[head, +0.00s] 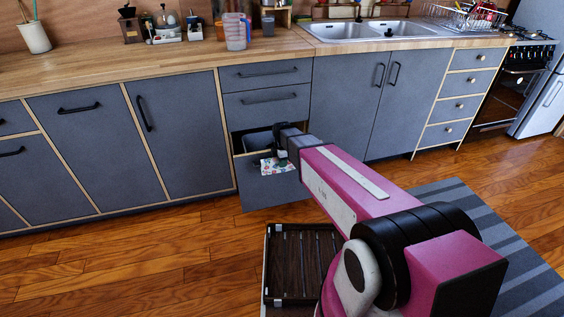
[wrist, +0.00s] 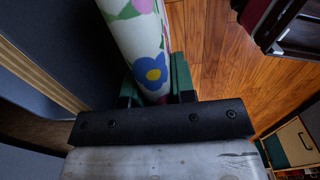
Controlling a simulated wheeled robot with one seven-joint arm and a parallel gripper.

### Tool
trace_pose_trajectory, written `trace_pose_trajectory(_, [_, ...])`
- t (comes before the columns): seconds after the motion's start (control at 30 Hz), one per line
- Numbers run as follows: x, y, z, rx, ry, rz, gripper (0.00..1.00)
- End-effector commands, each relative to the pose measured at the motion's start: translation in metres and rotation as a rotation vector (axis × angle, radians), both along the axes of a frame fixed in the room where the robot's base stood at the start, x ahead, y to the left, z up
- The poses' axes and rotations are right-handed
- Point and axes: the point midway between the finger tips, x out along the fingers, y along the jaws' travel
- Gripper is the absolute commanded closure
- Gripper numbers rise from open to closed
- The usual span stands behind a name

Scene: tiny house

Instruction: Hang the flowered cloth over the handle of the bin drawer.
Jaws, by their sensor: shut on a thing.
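The flowered cloth (head: 278,166) is white with colored flowers and shows at the front of the open bin drawer in the head view. My gripper (head: 279,148) is shut on it. In the wrist view the cloth (wrist: 142,50) runs as a rounded roll or fold between the green fingers of my gripper (wrist: 157,88). The bin drawer (head: 270,190) is pulled partly out, with a bin (head: 258,141) inside.
Closed drawers (head: 267,102) sit above the open one, under the wooden counter (head: 190,68). Closed cabinet doors stand either side. A dark slatted tray-like object (head: 284,265) is on the floor below my arm. A striped rug (head: 470,215) lies at right. The wood floor at left is clear.

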Motion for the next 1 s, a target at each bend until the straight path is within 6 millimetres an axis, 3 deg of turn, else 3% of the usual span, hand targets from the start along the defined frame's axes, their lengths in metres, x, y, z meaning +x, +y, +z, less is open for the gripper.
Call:
trace_pose_trajectory(0.03, [0.0, 0.0, -0.014, -0.008, 0.025, 0.001, 0.99])
trace_pose_trajectory(0.87, [0.007, 0.001, -0.029, -0.009, 0.023, 0.001, 0.99])
trace_pose_trajectory(0.9, [0.007, 0.001, -0.029, -0.009, 0.023, 0.001, 0.73])
trace_pose_trajectory(1.0, [0.007, 0.001, -0.029, -0.01, 0.023, 0.001, 0.46])
